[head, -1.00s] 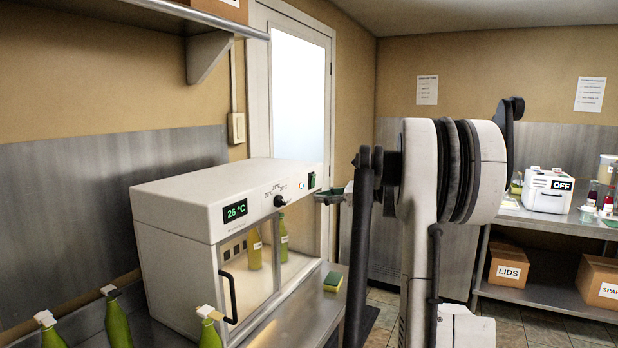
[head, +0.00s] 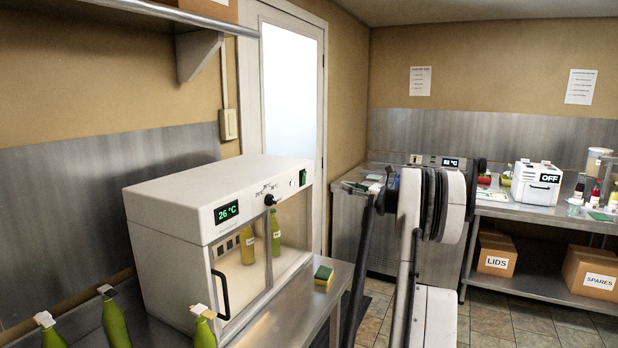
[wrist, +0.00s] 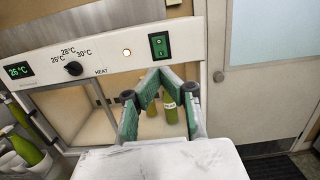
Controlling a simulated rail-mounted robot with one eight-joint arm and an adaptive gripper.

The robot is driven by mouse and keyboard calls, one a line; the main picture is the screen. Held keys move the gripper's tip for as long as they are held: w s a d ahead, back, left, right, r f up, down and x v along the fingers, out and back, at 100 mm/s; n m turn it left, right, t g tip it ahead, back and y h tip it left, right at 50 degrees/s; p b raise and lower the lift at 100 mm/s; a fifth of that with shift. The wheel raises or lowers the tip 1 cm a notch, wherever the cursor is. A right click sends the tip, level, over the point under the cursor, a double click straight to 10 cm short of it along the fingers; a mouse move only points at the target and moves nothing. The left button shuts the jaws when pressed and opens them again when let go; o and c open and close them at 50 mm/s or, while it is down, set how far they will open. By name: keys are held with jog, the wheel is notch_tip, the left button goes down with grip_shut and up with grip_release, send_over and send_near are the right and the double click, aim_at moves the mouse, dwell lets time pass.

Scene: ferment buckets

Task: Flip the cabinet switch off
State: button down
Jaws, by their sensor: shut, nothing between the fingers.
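The white cabinet (head: 165,198) stands on the steel counter, its display (head: 227,212) reading 26 °C. Its green rocker switch (head: 302,177) is at the right end of the front panel. In the wrist view the switch (wrist: 159,45) shows bright green with a white mark, beside the pale round lamp (wrist: 127,52) and the black dial (wrist: 74,68). My gripper (wrist: 158,74) has green fingers that meet at the tips. It is shut and empty, just below the switch in the picture and apparently not touching it. In the head view my gripper (head: 362,186) is right of the cabinet.
Bottles (head: 248,245) stand inside the cabinet behind its glass. More green bottles (head: 113,322) stand at front left. A sponge (head: 323,275) lies on the counter right of the cabinet. A door (wrist: 265,70) is to the right.

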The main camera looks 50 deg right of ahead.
aim_at(305, 175)
jog(key=w+p, duration=0.1)
jog(key=w, duration=0.3)
jog(key=w+a+r, duration=0.1)
jog(key=w, duration=0.4)
jog(key=w+a+p, duration=0.1)
jog(key=w, duration=0.3)
jog(key=shift+w+r+p, duration=0.35)
jog(key=shift+w, duration=0.05)
